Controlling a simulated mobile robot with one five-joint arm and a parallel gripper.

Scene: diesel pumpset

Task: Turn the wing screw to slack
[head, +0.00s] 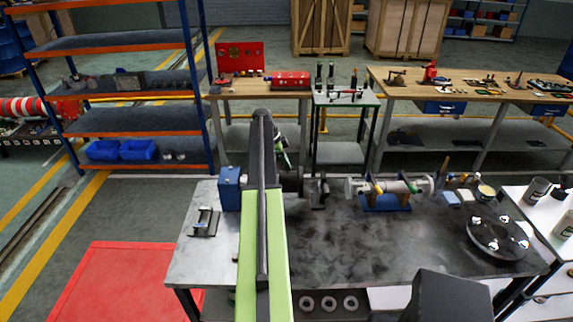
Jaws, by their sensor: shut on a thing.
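My raised arm (263,235) runs up the middle of the head view and covers much of the bench's left part. A small part of my wrist and gripper (283,158) shows just right of the arm, over the machine on the bench. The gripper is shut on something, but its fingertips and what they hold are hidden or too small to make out. I cannot pick out the wing screw. The machine shows as a blue block (229,188) left of my arm and a dark round body (291,180) right of it.
The grey bench (340,240) carries a small metal bracket (205,222), a grey cylinder on a blue stand (386,201), and a round dark tray (497,238). Cups stand at the right. Wooden tables and an orange shelf stand behind. The bench's front middle is clear.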

